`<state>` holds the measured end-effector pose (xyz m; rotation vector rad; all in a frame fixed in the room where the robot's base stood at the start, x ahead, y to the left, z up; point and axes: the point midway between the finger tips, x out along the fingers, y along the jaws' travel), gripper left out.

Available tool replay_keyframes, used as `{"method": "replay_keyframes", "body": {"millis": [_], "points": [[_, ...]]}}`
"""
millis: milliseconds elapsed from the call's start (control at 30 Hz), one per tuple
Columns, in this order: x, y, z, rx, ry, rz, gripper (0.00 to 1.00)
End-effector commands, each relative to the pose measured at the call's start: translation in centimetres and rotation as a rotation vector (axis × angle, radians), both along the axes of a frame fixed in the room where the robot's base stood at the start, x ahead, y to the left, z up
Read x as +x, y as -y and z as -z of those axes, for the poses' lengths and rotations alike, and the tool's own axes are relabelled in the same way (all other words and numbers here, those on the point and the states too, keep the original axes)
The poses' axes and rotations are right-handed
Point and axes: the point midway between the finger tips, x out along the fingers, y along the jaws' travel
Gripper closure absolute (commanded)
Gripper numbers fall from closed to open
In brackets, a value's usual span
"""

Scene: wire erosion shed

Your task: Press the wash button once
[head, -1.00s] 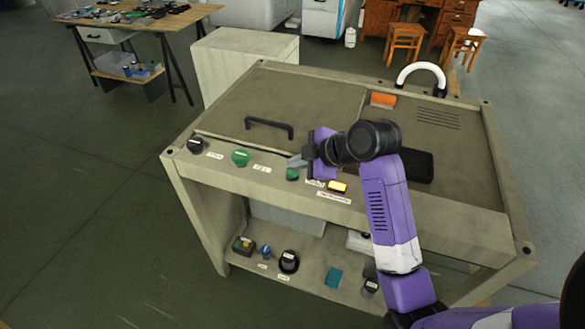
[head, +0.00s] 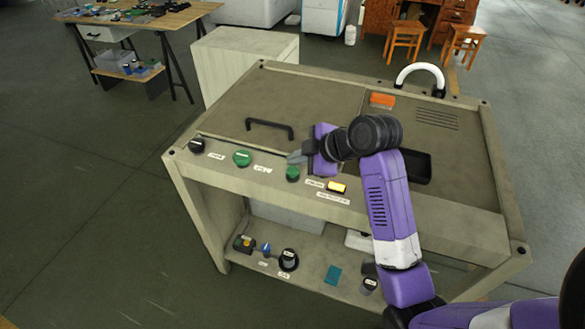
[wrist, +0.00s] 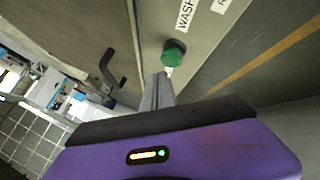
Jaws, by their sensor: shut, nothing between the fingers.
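A green round button (head: 293,174) sits on the front strip of the beige machine's sloping top. In the wrist view the green button (wrist: 174,53) has a white label reading "WASH" (wrist: 186,12) beyond it. My gripper (head: 292,158) is shut and empty, just behind the button in the head view, its fingers pointing left. In the wrist view my gripper (wrist: 163,78) has its tips just short of the button; I cannot tell whether they touch it.
A black knob (head: 196,145) is at the strip's left end. A yellow-lit button (head: 337,187) is right of the green button. A black handle (head: 269,127) rises from the panel behind. An orange block (head: 382,100) is at the back. Loose parts lie on the lower shelf (head: 310,277).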

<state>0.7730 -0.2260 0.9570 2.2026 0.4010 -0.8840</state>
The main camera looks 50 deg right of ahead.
Motion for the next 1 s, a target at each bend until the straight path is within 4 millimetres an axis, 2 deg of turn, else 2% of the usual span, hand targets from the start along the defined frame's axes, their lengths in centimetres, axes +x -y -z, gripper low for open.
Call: {"method": "replay_keyframes", "body": {"millis": [500,1000], "points": [[0.0,0.0,-4.8,0.000,0.001,0.001,1.00],[0.0,0.0,-4.9,0.000,0.000,0.000,1.00]]}}
